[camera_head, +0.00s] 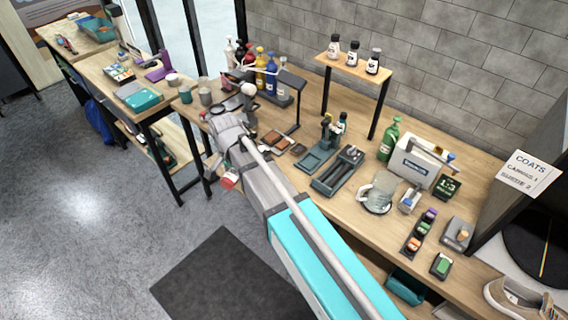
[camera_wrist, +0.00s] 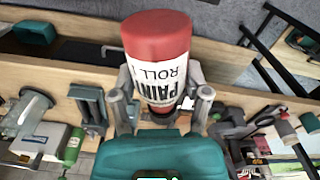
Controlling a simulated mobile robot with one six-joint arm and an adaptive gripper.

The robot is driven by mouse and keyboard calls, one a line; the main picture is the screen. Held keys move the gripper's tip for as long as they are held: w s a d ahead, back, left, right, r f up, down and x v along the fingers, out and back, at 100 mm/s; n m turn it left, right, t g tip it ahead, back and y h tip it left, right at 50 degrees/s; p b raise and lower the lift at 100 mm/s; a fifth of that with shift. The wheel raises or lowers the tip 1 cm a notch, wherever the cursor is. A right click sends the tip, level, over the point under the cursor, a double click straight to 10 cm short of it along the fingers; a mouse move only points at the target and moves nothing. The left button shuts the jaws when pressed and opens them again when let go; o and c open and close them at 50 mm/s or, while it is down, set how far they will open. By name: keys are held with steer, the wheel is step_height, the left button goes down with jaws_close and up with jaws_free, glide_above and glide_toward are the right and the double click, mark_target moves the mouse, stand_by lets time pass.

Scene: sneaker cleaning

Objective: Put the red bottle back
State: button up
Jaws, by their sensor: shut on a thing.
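The red bottle (camera_wrist: 158,38) has a white label with dark print and fills the upper middle of the wrist view. My gripper (camera_wrist: 162,105) is shut on it, with one finger on each side of the bottle. In the head view the bottle's red and white end (camera_head: 230,179) shows just below my gripper, past the front edge of the workbench and above the floor. The rest of it is hidden by my arm. A row of bottles in white, red, yellow and blue (camera_head: 271,76) stands at the bench's back left, behind my gripper.
A dark rack arm (camera_head: 288,82) and cups (camera_head: 205,96) stand near my gripper. A raised wooden shelf (camera_head: 352,67) bears small bottles.

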steer(key=w+d+f+m+t+h+b, duration=0.3)
steer(key=w+d+f+t+b, duration=0.25)
steer(key=d+b, duration=0.35)
steer(key=w+d+r+t+h+b, duration=0.1)
steer(key=d+r+t+h+b, duration=0.1)
steer(key=d+h+b, duration=0.3)
steer(key=w+d+r+m+t+h+b, duration=0.1)
steer(key=w+d+r+t+h+b, duration=0.1)
steer(key=d+t+h+b, duration=0.3)
steer(key=shift+w+d+r+m+b, duration=0.2)
steer(key=shift+w+d+m+b, duration=0.15)
steer(key=shift+b, duration=0.2)
